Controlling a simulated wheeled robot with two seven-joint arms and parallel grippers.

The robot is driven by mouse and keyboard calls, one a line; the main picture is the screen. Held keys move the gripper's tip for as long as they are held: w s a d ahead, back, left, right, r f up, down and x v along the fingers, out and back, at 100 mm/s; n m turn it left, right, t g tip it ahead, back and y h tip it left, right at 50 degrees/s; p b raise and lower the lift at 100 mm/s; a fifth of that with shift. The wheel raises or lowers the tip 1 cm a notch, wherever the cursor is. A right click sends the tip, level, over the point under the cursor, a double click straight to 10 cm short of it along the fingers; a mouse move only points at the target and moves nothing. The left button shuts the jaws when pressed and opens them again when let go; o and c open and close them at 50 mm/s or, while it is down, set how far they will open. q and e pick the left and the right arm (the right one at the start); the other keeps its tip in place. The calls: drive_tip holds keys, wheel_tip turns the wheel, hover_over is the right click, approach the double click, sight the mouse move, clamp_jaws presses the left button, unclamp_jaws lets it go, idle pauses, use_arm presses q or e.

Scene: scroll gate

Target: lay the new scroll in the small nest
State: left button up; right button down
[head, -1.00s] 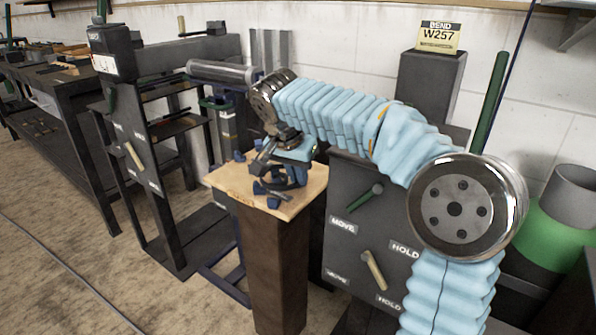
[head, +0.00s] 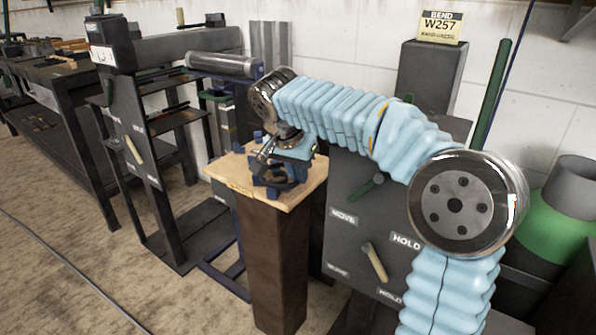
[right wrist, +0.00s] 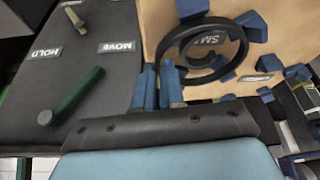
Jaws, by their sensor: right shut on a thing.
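The new scroll (right wrist: 186,41), a dark curled strip, is in the jaws of my right gripper (right wrist: 158,88). In the right wrist view its coil lies over the wooden board among blue blocks. A label reading roughly "SMALL" (right wrist: 211,39) shows through the coil, so the scroll is over the small nest. I cannot tell whether it touches the board. In the head view my right gripper (head: 275,170) is low over the board, partly hidden by my wrist. My left gripper is out of view.
The wooden board (head: 232,168) tops a brown pedestal (head: 268,255). Close to its right stands a dark panel with MOVE and HOLD labels and levers (head: 375,262). A dark rack (head: 130,130) stands to the left. Open floor lies at front left.

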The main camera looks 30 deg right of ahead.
drive_tip(key=shift+f, duration=0.3)
drive_tip(key=c, duration=1.2)
unclamp_jaws()
drive_tip(key=shift+o, duration=0.2)
drive_tip(key=p+v, duration=0.2)
drive_tip(key=v, duration=1.1)
drive_tip(key=shift+r, duration=0.35)
drive_tip(key=shift+s+a, duration=0.15)
drive_tip(key=shift+s, duration=0.05)
